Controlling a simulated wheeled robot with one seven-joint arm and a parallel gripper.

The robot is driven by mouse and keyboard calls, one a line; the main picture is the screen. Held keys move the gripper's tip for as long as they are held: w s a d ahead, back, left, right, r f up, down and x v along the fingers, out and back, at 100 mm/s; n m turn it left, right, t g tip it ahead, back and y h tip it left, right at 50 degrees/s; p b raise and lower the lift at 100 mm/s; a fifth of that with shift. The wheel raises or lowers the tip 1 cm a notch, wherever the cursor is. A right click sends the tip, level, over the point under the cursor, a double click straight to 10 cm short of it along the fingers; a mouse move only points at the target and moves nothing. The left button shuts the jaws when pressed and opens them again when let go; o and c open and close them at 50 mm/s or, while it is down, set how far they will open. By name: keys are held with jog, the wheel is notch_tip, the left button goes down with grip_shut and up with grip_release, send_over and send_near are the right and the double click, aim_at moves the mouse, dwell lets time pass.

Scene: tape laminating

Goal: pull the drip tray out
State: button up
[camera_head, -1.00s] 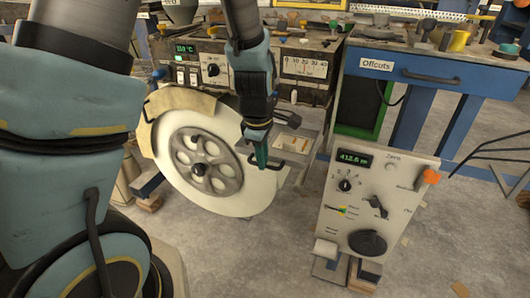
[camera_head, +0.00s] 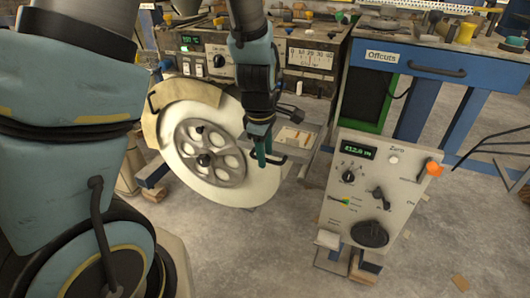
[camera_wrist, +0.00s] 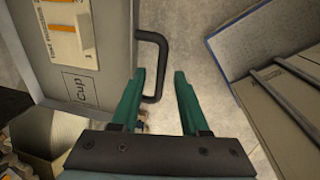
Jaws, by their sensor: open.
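The tray (camera_head: 297,137) is a grey, shallow box low on the machine's front, right of the big white disc. My gripper (camera_head: 262,157) points down at the handle, with green fingers. In the wrist view my gripper (camera_wrist: 159,75) is open, and the handle's bar shows between the two fingers. I cannot tell whether the fingertips reach its depth or touch it.
The white disc (camera_head: 178,132) stands close on the left of my gripper. A control box with a green display (camera_head: 373,190) stands at the right. A blue bench with an "Offcuts" drawer (camera_head: 410,62) is behind. Bare floor lies in front of the disc.

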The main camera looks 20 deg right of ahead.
jog(key=shift+r, duration=0.15)
notch_tip(320, 180, up, 10)
jog(key=s+a+p, duration=0.1)
jog(key=shift+s+a+r, duration=0.15)
jog(key=shift+s, duration=0.05)
dwell(0.4)
jog(key=w+a+m+y, duration=0.1)
jog(key=a+m, duration=0.9)
jog(key=a, duration=1.4)
jog(key=shift+w+a+m+p, duration=0.35)
jog(key=shift+w+m+p, duration=0.1)
jog(key=shift+w, duration=0.1)
dwell(0.3)
